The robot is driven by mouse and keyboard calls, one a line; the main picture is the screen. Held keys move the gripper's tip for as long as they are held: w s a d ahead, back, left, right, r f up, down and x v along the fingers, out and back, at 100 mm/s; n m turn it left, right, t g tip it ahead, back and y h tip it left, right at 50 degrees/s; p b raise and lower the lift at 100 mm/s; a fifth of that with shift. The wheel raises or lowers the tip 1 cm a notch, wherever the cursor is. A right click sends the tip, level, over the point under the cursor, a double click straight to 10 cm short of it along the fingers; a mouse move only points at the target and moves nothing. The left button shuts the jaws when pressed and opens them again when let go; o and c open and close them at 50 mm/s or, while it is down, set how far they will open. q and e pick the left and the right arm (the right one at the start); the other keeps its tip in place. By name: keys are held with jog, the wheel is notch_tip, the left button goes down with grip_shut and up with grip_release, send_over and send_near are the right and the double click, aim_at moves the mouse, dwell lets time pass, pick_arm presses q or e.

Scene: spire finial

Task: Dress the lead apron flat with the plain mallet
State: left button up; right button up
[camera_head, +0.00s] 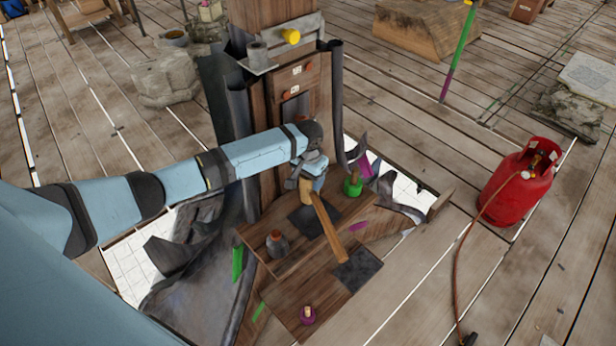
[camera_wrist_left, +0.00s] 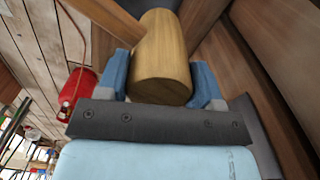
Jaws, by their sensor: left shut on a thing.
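The wooden mallet is in my left gripper (camera_head: 308,180), with its pale handle (camera_head: 329,230) pointing down toward the front right. In the left wrist view its round head (camera_wrist_left: 162,62) sits between the two blue fingers of my left gripper (camera_wrist_left: 162,85). Crumpled dark grey sheet, which looks like lead, spreads around the post's foot (camera_head: 190,275). Dark flat patches lie on the wooden boards, one below the mallet (camera_head: 303,220) and one nearer the front (camera_head: 358,269). I cannot tell which part is the apron. My right gripper is not in view.
A wooden post (camera_head: 275,15) stands behind the boards, with curled grey sheets beside it. A dark bottle (camera_head: 277,244), a green bottle (camera_head: 352,184) and a small purple one (camera_head: 308,315) stand on the boards. A red gas cylinder (camera_head: 517,185) with a hose stands right.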

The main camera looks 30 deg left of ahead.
pick_arm(q)
notch_tip(320, 180, down, 7)
jog(key=b, duration=0.8)
jog(key=shift+a+f, duration=0.1)
jog(key=shift+f, duration=0.05)
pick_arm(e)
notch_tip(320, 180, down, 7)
pick_arm(q)
notch_tip(320, 180, up, 4)
jog(key=p, duration=0.5)
jog(key=shift+r, duration=0.25)
jog(key=shift+p, duration=0.7)
jog(key=shift+f, duration=0.15)
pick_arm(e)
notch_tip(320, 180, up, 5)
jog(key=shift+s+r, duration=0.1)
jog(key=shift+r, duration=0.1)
